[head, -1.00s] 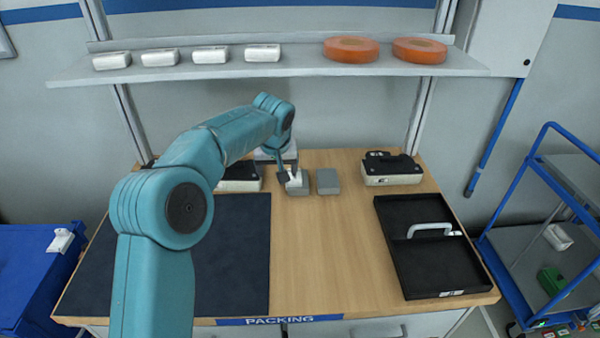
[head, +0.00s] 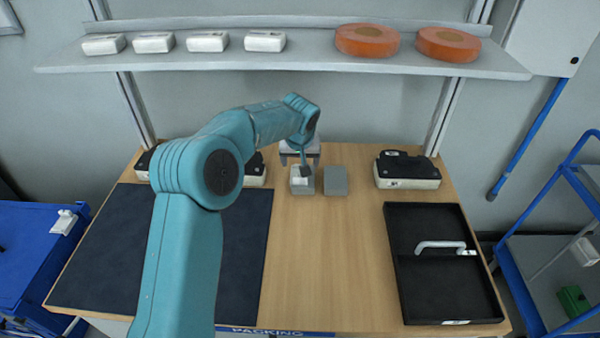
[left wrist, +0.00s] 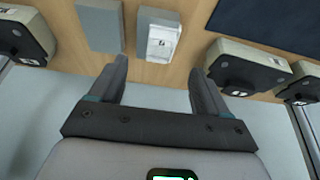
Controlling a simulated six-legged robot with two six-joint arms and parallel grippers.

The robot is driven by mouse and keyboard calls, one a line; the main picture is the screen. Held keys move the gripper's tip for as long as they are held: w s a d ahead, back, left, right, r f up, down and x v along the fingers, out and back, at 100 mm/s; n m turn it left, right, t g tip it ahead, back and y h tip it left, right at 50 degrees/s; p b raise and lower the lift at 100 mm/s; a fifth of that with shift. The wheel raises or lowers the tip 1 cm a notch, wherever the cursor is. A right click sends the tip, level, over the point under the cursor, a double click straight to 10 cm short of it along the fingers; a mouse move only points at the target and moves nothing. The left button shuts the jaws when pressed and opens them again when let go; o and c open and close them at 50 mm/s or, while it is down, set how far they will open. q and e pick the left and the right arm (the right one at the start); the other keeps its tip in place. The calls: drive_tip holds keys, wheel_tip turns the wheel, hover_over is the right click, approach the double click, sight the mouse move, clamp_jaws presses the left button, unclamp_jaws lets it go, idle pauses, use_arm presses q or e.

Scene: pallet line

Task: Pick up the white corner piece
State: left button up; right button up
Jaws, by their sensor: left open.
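The white corner piece (head: 300,181) is a small white shape on a grey block (head: 302,189) near the back of the table. In the left wrist view the white piece (left wrist: 162,42) has a small dark mark and lies on or in its grey holder (left wrist: 178,17). My left gripper (head: 302,166) is at the back edge of that block, its dark finger partly over it. In the left wrist view the left gripper (left wrist: 159,72) is open, with the white piece just beyond and between its fingertips. Nothing is between the fingers. My right gripper is not in view.
A second grey block (head: 336,181) stands close on the right. Black-topped boxes (head: 407,170) stand along the back. A black tray (head: 444,290) with a white handle lies at right, a dark mat (head: 235,290) at left. A shelf (head: 300,62) spans above.

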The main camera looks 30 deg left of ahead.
sight(299, 176)
use_arm(q)
drive_tip(key=p+x, duration=0.1)
drive_tip(key=x, duration=0.2)
drive_tip(key=p+x, duration=0.2)
drive_tip(key=x, duration=0.2)
drive_tip(key=shift+s+a+f, duration=0.15)
drive_tip(key=shift+f, duration=0.65)
drive_tip(key=shift+w+a+f, duration=0.1)
drive_tip(key=shift+w+f, duration=0.15)
drive_tip(key=shift+f, duration=0.05)
drive_tip(key=shift+c, duration=1.2)
drive_tip(key=shift+s+r, duration=0.15)
drive_tip(key=shift+r, duration=0.05)
drive_tip(key=c, duration=0.9)
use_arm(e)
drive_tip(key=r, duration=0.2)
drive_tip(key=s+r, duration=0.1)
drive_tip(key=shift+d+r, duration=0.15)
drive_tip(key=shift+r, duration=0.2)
